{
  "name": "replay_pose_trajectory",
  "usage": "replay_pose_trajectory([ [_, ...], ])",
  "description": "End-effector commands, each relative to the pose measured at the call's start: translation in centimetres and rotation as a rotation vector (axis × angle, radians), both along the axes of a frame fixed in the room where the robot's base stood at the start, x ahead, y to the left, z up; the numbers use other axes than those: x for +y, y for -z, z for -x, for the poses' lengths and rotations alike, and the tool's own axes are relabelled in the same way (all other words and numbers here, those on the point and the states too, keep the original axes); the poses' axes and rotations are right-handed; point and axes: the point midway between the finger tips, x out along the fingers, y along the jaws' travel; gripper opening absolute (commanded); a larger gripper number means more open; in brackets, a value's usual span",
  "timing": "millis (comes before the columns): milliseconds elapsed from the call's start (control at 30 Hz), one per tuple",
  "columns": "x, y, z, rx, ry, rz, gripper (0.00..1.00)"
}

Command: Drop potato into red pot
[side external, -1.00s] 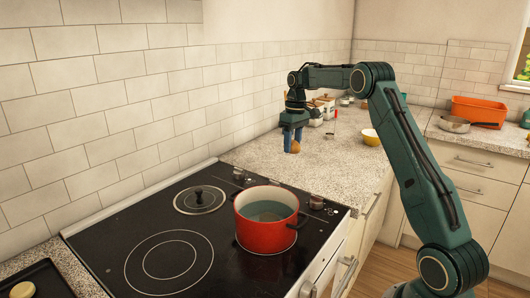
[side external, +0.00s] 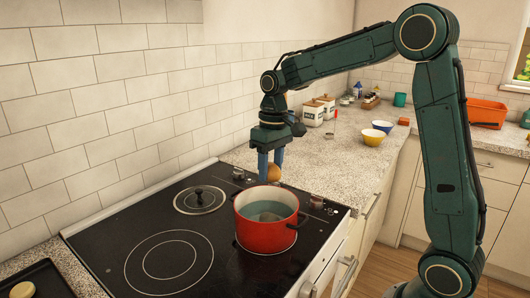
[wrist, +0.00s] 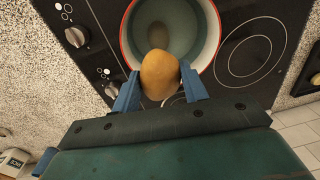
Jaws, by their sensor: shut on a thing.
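A brown potato (side external: 273,174) is held between the blue fingers of my gripper (side external: 270,170), which point down. It hangs above the back rim of the red pot (side external: 267,236), apart from it in the side view. The pot stands open on the black stove with bluish-grey liquid inside. In the wrist view the potato (wrist: 160,74) sits between both fingertips (wrist: 160,88) and overlaps the near rim of the pot (wrist: 217,30). A dark oval patch shows in the liquid; I cannot tell whether it is a shadow or reflection.
A dark tray (side external: 45,278) lies front left.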

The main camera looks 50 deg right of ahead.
Motion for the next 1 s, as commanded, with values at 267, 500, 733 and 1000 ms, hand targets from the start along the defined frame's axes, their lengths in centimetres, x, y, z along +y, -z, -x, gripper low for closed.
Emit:
replay_pose_trajectory([
  [267,1.0,0.0,0.9,0.000,0.001,0.002,0.20],
  [500,1.0,0.4,0.8,0.001,0.001,0.002,0.20],
  [733,1.0,1.9,0.8,0.002,0.000,0.001,0.20],
  [1000,1.0,4.3,0.8,0.004,0.000,0.001,0.20],
])
